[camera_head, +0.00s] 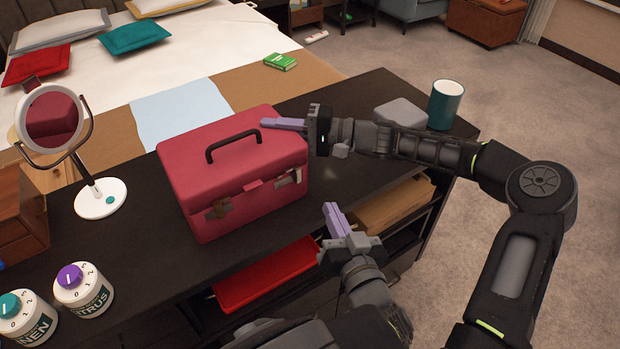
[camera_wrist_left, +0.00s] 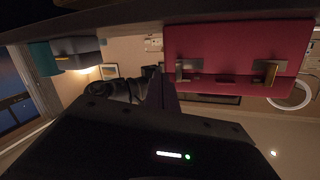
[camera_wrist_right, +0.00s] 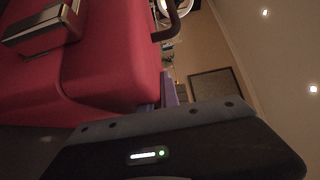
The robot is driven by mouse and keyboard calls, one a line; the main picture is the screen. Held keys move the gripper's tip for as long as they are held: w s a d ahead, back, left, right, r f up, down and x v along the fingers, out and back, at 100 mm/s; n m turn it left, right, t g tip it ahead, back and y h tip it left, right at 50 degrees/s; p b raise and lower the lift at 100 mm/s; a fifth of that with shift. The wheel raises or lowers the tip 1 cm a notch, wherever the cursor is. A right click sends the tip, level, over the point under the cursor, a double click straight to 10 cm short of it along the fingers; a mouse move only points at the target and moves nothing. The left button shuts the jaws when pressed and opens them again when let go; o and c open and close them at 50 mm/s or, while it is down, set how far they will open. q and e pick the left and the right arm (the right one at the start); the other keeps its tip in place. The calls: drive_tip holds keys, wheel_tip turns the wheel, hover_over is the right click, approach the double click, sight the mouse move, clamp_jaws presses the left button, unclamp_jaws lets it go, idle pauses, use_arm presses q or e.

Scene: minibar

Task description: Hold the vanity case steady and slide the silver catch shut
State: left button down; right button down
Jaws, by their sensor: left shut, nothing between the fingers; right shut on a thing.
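The red vanity case (camera_head: 232,170) stands upright on the dark counter with its lid down and black handle up. The silver catch (camera_head: 287,180) is on its front, at the right; it also shows in the left wrist view (camera_wrist_left: 189,68) and close up in the right wrist view (camera_wrist_right: 45,30). I cannot tell how far its slide sits. A brass-coloured catch (camera_head: 218,209) is at the front left. My right gripper (camera_head: 268,122) is shut on the case at its back right top edge. My left gripper (camera_head: 331,207) is shut and empty, in front and to the right of the case, apart from it.
A round mirror (camera_head: 100,198) stands left of the case, with two dial-topped jars (camera_head: 83,289) at front left. A grey rounded box (camera_head: 400,112) and a teal mug (camera_head: 445,104) are at the right. Open shelves below hold a red item (camera_head: 265,275) and a brown box (camera_head: 394,204).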

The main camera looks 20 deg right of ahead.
sight(293, 176)
use_arm(q)
drive_tip(key=m, duration=0.5)
drive_tip(key=d+m, duration=0.1)
drive_tip(key=m, duration=0.4)
drive_tip(key=r+m+t, duration=0.1)
drive_tip(key=m, duration=0.4)
drive_tip(key=shift+w+d+h, duration=0.2)
drive_tip(key=shift+h, duration=0.2)
drive_tip(key=shift+w, duration=0.1)
drive_tip(key=w, duration=0.8)
drive_tip(key=shift+w+d, duration=0.1)
drive_tip(key=shift+w, duration=0.3)
drive_tip(key=shift+w+a, duration=0.2)
drive_tip(key=shift+w, duration=0.35)
drive_tip(key=shift+s+a, duration=0.25)
drive_tip(key=shift+a, duration=0.35)
drive_tip(key=shift+s+a, duration=0.25)
drive_tip(key=shift+a, duration=0.3)
drive_tip(key=shift+s+a, duration=0.2)
drive_tip(key=shift+a, duration=0.3)
